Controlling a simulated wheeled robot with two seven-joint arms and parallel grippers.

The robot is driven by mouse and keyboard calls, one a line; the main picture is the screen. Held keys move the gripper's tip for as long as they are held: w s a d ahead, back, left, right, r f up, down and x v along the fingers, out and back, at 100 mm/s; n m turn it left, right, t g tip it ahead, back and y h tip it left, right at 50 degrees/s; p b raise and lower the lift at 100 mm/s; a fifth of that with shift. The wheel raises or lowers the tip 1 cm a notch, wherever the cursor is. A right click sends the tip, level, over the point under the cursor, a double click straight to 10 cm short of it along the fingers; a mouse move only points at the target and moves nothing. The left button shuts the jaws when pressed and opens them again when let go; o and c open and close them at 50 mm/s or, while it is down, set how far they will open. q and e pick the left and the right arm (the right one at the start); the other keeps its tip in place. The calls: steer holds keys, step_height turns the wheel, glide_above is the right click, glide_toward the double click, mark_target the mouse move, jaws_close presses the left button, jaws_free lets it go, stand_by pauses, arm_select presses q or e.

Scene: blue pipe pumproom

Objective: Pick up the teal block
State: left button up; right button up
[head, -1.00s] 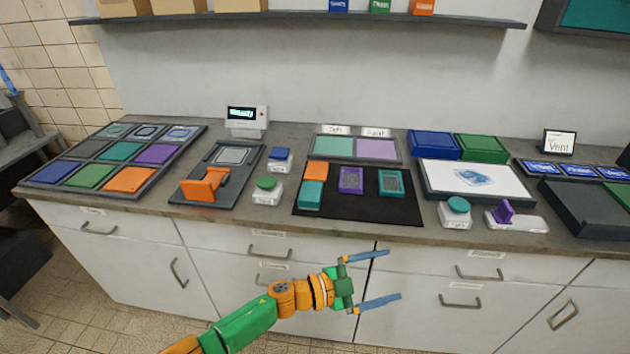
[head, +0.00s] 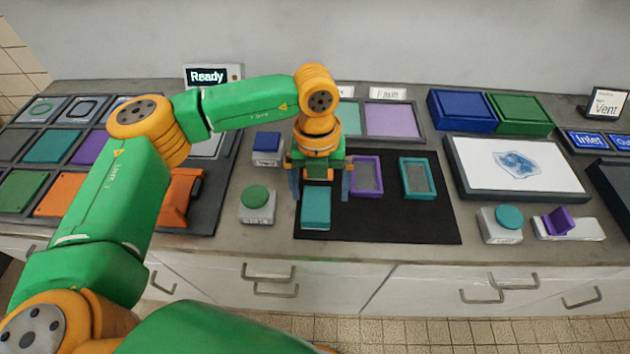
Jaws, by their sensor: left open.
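The teal block (head: 316,210) lies near the front left of the black mat (head: 400,222) on the counter. My left gripper (head: 320,188) is open and points down over the mat. Its two blue fingers show to the left and right of the teal block's far end, apart from it, with nothing between them that I can see held. How high the fingertips are above the mat is hard to tell. The orange block behind the teal one is hidden by the gripper. My right gripper is not in view.
On the mat, a purple frame (head: 367,175) and a teal frame (head: 417,178) lie right of the gripper. A green-button box (head: 257,203) and a blue-topped box (head: 267,147) stand to the left. The mat's front right is clear.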

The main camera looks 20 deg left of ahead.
mark_target(317, 203)
arm_select(q)
steer(key=shift+w+a+r+y, duration=0.15)
steer(key=shift+w+a+y, duration=0.15)
steer(key=shift+w+a, duration=0.25)
steer(key=shift+a+f+p, duration=0.25)
steer(key=shift+f+p, duration=0.1)
steer(key=f, duration=0.2)
steer(key=f+p, duration=0.1)
steer(key=s+d+f+p, duration=0.1)
steer(key=f, duration=0.1)
steer(key=shift+f, duration=0.3)
steer(key=shift+w+a+f, duration=0.1)
steer(key=shift+w+f, duration=0.1)
steer(key=shift+f, duration=0.1)
steer(key=c, duration=1.4)
steer(key=shift+r, duration=0.2)
steer(key=shift+w+r, duration=0.1)
steer(key=shift+r, duration=0.25)
steer(key=s+d+r+b, duration=0.5)
steer(key=s+d+r, duration=0.1)
steer(key=s+r, duration=0.6)
steer(key=shift+s, duration=0.4)
